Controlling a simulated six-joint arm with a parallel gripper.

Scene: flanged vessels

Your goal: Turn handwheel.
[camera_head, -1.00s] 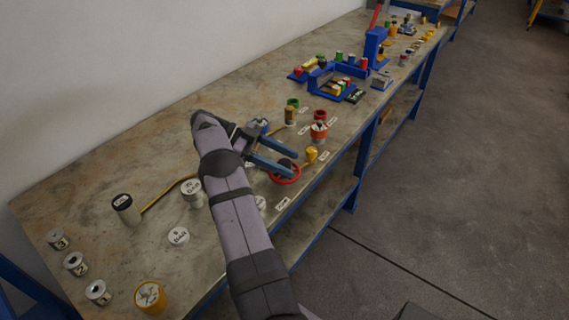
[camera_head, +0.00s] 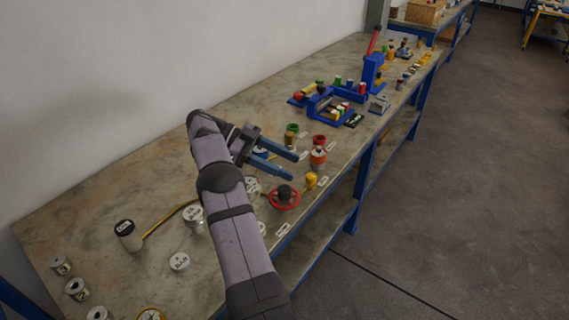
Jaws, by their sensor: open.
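The red handwheel (camera_head: 285,206) sits near the front edge of the bench, a red ring around a dark hub. My gripper (camera_head: 294,166) has two blue fingers, spread apart with nothing between them. It is above and behind the handwheel in the picture, pointing right, and does not appear to touch it.
A yellow fitting (camera_head: 311,180) stands just right of the handwheel, and an orange-red vessel (camera_head: 318,157) stands behind that. A blue rack (camera_head: 325,108) and several small parts fill the far bench. A dark-topped white cylinder (camera_head: 128,236) stands at left. The aisle floor is clear.

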